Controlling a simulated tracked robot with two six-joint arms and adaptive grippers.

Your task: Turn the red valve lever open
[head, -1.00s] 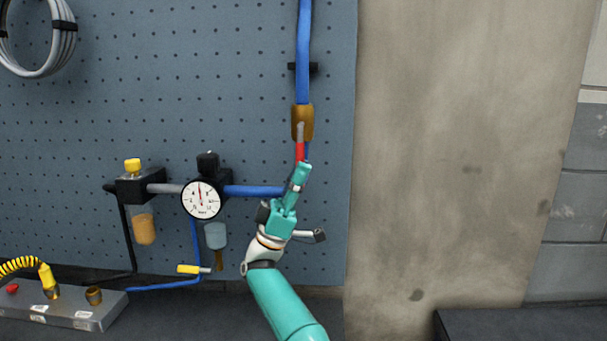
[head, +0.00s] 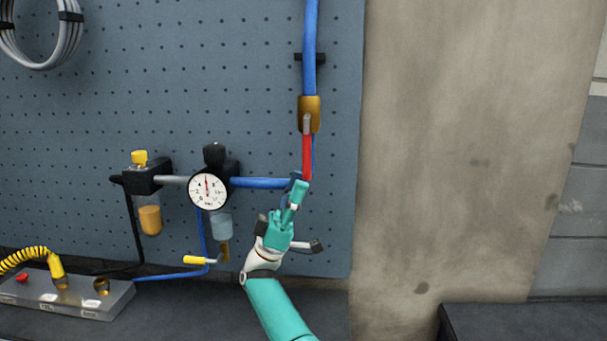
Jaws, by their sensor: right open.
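The red valve lever (head: 307,156) hangs straight down from the brass valve body (head: 309,112), in line with the vertical blue hose. Most of the lever's length shows. My right gripper (head: 299,184) is at the lower end of the lever, open, with its arm rising from below. I cannot tell whether its fingers touch the lever tip. My left gripper is not in the view.
A blue pegboard (head: 270,60) carries the vertical blue hose (head: 310,45), a round gauge (head: 208,191) and a filter with an amber bowl (head: 150,220). A grey manifold (head: 75,298) with a yellow coiled hose lies lower left. A bare concrete wall (head: 460,150) is at right.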

